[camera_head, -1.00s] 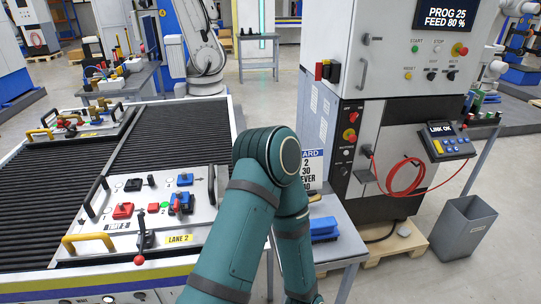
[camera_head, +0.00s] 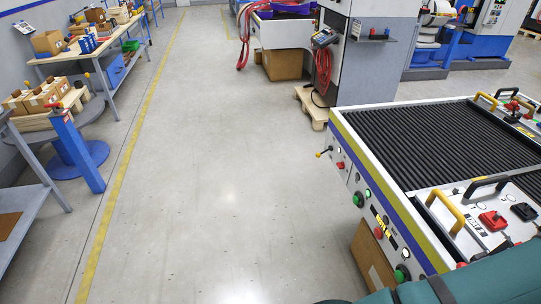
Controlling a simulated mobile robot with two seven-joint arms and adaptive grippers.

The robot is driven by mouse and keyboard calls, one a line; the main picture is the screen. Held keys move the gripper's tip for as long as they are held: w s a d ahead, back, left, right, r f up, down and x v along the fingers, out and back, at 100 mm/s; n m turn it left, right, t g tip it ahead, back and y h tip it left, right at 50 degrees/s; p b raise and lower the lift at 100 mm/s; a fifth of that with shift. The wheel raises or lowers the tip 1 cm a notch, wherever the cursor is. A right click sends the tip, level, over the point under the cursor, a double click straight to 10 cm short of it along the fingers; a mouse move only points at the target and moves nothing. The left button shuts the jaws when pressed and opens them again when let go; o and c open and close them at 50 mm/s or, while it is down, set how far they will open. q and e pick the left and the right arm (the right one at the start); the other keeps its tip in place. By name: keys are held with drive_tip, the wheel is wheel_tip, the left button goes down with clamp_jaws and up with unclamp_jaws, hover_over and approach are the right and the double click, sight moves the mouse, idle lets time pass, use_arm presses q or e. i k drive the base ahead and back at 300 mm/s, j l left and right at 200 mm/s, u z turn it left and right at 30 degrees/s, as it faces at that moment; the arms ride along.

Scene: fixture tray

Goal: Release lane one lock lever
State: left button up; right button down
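A roller conveyor (camera_head: 405,137) stands at the right. A fixture plate (camera_head: 463,238) with a yellow handle (camera_head: 445,211), a black handle (camera_head: 485,184) and a red block (camera_head: 493,221) lies on its near end, partly cut off by the right edge. A small lever with a yellow knob (camera_head: 319,155) sticks out from the conveyor's side panel. Green and red buttons line that panel. The yellow label (camera_head: 382,227) there is too small to read, so I cannot tell which lever is lane one's. Neither gripper shows; only part of my teal arm crosses the bottom right.
Open floor (camera_head: 215,150) fills the middle, with a yellow line (camera_head: 130,160) along its left. Workbenches with boxes and a blue stand (camera_head: 78,150) are at the left.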

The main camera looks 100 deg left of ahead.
sight(319, 154)
drive_tip(key=u, duration=1.65)
drive_tip(key=k+u, duration=0.1)
drive_tip(key=u, duration=0.3)
drive_tip(key=k+u, duration=0.1)
drive_tip(key=u, duration=0.3)
drive_tip(key=j+u, duration=0.15)
drive_tip(key=u, duration=0.2)
drive_tip(key=k+j, duration=0.25)
drive_tip(key=i+j, duration=0.5)
drive_tip(key=i+j+z, duration=0.15)
drive_tip(key=i+j, duration=0.85)
drive_tip(key=i+j+z, duration=0.1)
drive_tip(key=i+j, duration=0.35)
drive_tip(key=j, duration=0.15)
drive_tip(key=i+j+z, duration=0.1)
drive_tip(key=i+j, duration=0.4)
drive_tip(key=j, duration=0.05)
